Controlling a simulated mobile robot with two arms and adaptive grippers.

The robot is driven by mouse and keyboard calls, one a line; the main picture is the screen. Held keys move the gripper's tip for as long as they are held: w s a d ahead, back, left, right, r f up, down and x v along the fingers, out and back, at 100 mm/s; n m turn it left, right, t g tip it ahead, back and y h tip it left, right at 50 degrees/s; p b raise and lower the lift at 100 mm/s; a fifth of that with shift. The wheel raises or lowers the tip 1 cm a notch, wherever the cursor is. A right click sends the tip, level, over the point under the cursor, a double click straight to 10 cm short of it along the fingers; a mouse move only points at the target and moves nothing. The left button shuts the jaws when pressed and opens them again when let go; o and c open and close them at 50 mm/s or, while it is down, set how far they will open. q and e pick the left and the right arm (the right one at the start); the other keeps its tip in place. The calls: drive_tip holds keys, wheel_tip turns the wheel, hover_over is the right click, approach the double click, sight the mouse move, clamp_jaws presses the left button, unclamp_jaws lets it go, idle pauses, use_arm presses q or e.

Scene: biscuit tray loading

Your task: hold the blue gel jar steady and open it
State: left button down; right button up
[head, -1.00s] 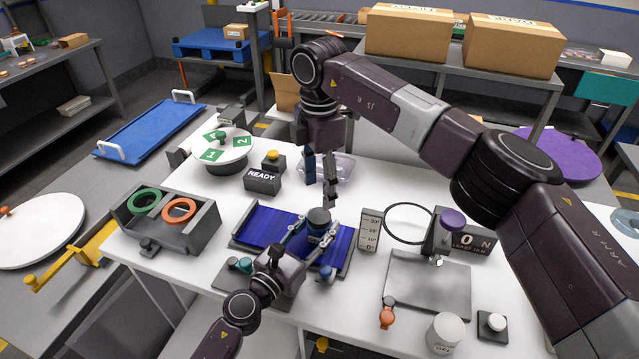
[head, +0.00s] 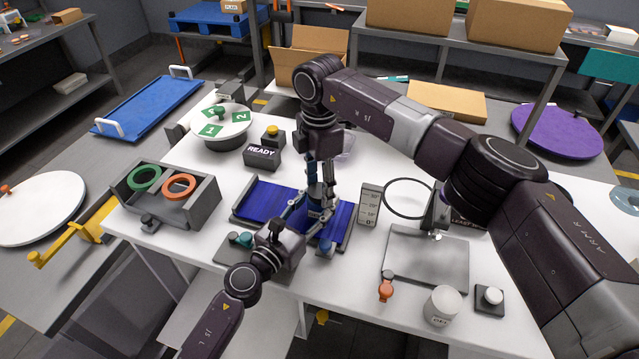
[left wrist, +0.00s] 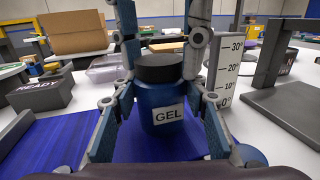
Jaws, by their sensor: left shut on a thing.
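The blue gel jar (left wrist: 158,110), with a dark lid (left wrist: 158,70) and a white GEL label, stands upright on the blue mat (head: 262,203). My left gripper (head: 312,216) is shut on the jar's body, one finger on each side in the left wrist view (left wrist: 166,112). My right gripper (head: 321,194) points straight down over the jar and hides most of it in the head view. In the left wrist view its fingers are apart, one on each side of the lid. I cannot tell whether they touch it.
A scale marker (head: 369,205) stands just right of the mat. A stand with a grey plate (head: 425,262) and a black ring (head: 384,197) are further right. The READY box (head: 262,157) is behind the mat. A grey bin with two rings (head: 203,212) is at left.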

drive_tip(key=c, duration=0.9)
drive_tip(key=shift+c, duration=0.2)
